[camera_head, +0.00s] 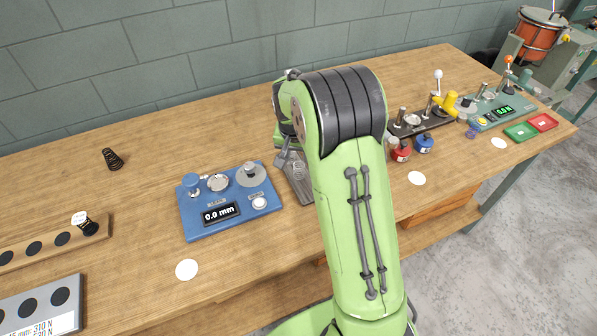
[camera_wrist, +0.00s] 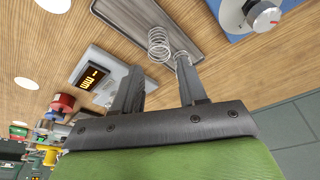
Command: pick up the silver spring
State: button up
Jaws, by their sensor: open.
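The silver spring (camera_wrist: 158,42) shows in the wrist view as a bright wire coil at the near end of a dark grey tray (camera_wrist: 190,22). A smaller bit of coil shows beside the right fingertip; I cannot tell whether it belongs to the same spring. My gripper (camera_wrist: 158,64) is open, its two fingers pointing at the tray with the spring just beyond the gap. I cannot tell whether a finger touches it. In the head view the tray (camera_head: 298,182) is partly covered by my arm, and the spring cannot be made out.
A blue gauge (camera_head: 230,212) reading 0.0 mm stands left of the tray. A pale device with a lit display (camera_wrist: 95,78) is on its other side. Red and blue pots (camera_head: 424,144) stand right of my arm.

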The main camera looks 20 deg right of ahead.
aim_at(299, 165)
jog(key=b+x, duration=0.1)
jog(key=x, duration=0.7)
jog(key=shift+w+d+f, duration=0.1)
jog(key=shift+d+f, duration=0.05)
jog(key=shift+f, duration=0.15)
jog(key=shift+r, duration=0.1)
jog(key=shift+c, duration=0.2)
jog(key=c, duration=0.6)
